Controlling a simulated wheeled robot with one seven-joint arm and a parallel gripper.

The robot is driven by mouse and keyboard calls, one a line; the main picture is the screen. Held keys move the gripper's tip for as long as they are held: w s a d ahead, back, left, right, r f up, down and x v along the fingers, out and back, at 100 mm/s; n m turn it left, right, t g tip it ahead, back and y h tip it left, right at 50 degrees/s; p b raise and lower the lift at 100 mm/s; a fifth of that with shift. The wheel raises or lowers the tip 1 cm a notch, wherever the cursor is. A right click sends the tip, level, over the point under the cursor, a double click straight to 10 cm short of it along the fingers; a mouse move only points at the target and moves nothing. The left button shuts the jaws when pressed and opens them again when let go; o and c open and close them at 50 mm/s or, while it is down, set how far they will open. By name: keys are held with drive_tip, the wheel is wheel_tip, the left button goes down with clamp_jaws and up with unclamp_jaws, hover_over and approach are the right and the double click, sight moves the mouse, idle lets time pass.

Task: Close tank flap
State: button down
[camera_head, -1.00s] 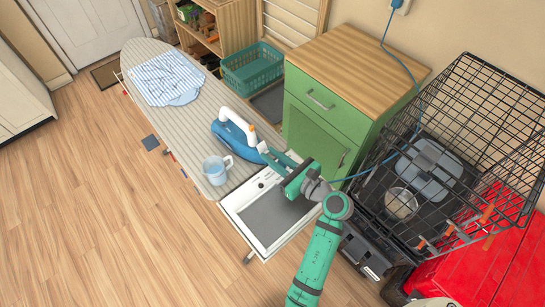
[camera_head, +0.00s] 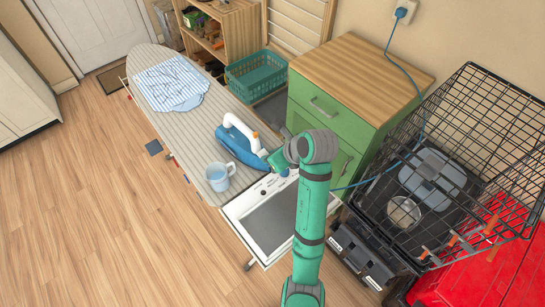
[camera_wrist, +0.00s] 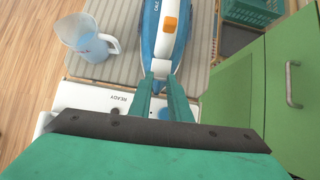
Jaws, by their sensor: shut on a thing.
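A blue and white iron (camera_head: 236,142) lies on the striped ironing board, its narrow end toward my gripper. In the wrist view the iron (camera_wrist: 165,45) has an orange button on its white top. My gripper (camera_wrist: 163,80) has its two green fingers close together at the iron's narrow end, shut on a small pale part there that appears to be the tank flap (camera_wrist: 161,67). The fingertips largely hide this part, so its angle cannot be told. In the head view my arm partly covers my gripper (camera_head: 274,160).
A clear jug (camera_head: 219,174) stands left of the iron. A white-framed iron rest marked READY (camera_head: 246,217) lies under my arm. A green cabinet (camera_head: 330,115) stands close on the right. The blue cord (camera_head: 408,62) hangs past it. A wire cage (camera_head: 480,130) is farther right.

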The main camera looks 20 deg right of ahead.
drive_tip(key=shift+w+r+g+h, duration=0.1)
drive_tip(key=shift+w+g+h, duration=0.2)
drive_tip(key=shift+g, duration=0.6)
drive_tip(key=shift+w+a+g+h, duration=0.2)
drive_tip(key=shift+a+g+h, duration=0.1)
drive_tip(key=shift+g, duration=0.3)
drive_tip(key=c, duration=1.6)
unclamp_jaws()
drive_tip(key=shift+c, duration=0.2)
drive_tip(key=shift+d, duration=0.1)
drive_tip(key=v, duration=1)
drive_tip(key=shift+s+r, duration=0.2)
drive_tip(key=shift+r, duration=0.1)
